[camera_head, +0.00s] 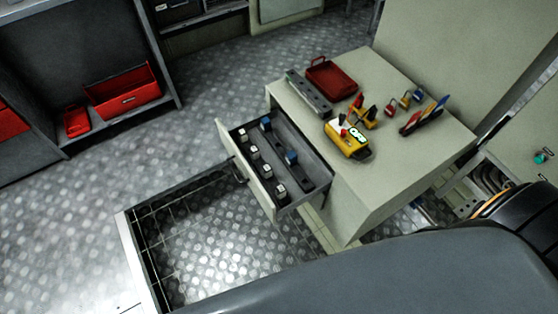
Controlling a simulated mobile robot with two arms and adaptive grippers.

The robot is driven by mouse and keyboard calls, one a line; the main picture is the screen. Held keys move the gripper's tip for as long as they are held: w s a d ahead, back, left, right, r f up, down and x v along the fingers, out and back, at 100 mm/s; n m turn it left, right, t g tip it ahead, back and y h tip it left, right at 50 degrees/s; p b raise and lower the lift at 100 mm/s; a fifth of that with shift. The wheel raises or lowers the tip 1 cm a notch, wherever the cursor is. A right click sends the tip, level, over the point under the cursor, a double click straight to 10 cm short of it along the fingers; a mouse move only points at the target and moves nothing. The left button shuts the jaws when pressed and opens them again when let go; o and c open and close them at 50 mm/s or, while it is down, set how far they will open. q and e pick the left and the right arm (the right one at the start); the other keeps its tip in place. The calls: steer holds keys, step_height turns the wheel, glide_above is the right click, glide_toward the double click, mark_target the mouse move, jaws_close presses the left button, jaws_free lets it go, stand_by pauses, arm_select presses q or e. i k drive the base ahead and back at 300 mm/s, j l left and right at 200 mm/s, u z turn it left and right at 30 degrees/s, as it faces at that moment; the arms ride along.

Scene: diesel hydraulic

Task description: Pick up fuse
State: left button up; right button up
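An open drawer (229,156) sticks out to the left from a pale cabinet (356,208). Inside it, a row of small white-topped pieces that look like fuses stands along the front side, one of them a white-topped fuse (253,151). Two blue-topped fuses stand in a second row, a blue-topped fuse (265,124) toward the far end and another (291,157) nearer the middle. The pieces are too small to read any marking. Neither of my grippers shows in this view, and nothing touches the drawer's contents.
The cabinet top holds a red tray (331,79), a grey strip (309,93), a yellow meter with a lit display (347,139) and several hand tools (424,116). A red bin (123,92) stands on a shelf at left. Patterned metal floor (170,180) lies open beside the drawer.

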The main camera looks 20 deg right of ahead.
mark_target(242, 134)
steer(key=z, duration=1.85)
steer(key=j+u, duration=0.35)
steer(key=j, duration=0.35)
steer(key=i+j+u, duration=0.15)
steer(key=j+u, duration=0.15)
steer(key=j, duration=0.4)
